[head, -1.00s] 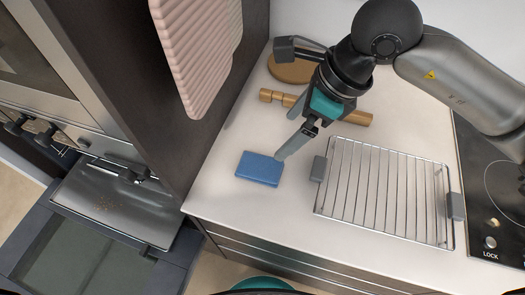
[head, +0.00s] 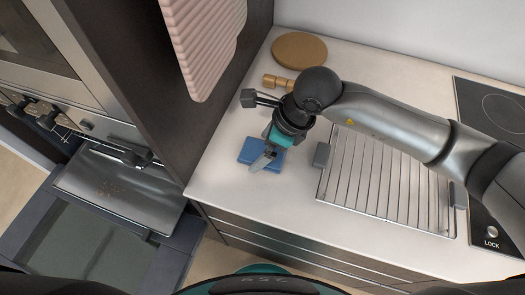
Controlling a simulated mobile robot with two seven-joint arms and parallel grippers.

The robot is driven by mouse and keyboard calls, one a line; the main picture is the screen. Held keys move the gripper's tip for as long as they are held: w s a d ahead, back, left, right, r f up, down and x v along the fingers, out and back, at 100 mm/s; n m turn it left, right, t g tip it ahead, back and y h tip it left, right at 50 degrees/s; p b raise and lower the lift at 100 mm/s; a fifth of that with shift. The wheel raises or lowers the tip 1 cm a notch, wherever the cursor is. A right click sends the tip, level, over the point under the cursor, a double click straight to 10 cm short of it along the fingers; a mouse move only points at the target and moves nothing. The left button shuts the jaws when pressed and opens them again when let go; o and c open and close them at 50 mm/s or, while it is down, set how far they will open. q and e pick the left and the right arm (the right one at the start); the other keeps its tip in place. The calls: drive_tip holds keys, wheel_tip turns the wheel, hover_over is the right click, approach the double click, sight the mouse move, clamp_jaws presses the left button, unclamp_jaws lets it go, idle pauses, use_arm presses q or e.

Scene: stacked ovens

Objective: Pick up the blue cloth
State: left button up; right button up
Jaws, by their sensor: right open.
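The blue cloth (head: 247,151) is a small folded rectangle lying on the white counter near its left front corner. My right gripper (head: 262,163) is over the cloth, with its fingers pointing down toward the front and covering the cloth's middle. The gripper is open. Whether the fingertips touch the cloth cannot be told from this view. My left gripper is not in view.
A wire rack (head: 385,180) with grey grips lies right of the cloth. A round wooden board (head: 299,49) and a wooden rolling pin (head: 277,82) lie behind. A tall dark cabinet side borders the left.

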sight(262, 151)
drive_tip(key=shift+a+f, duration=0.1)
drive_tip(key=shift+f, duration=0.2)
drive_tip(key=shift+f+b, duration=0.2)
drive_tip(key=shift+b, duration=0.1)
drive_tip(key=c, duration=1.2)
drive_tip(key=shift+r, duration=0.15)
drive_tip(key=shift+r+p, duration=0.1)
drive_tip(key=shift+p, duration=0.2)
wheel_tip(262, 151, up, 20)
drive_tip(key=shift+p, duration=0.7)
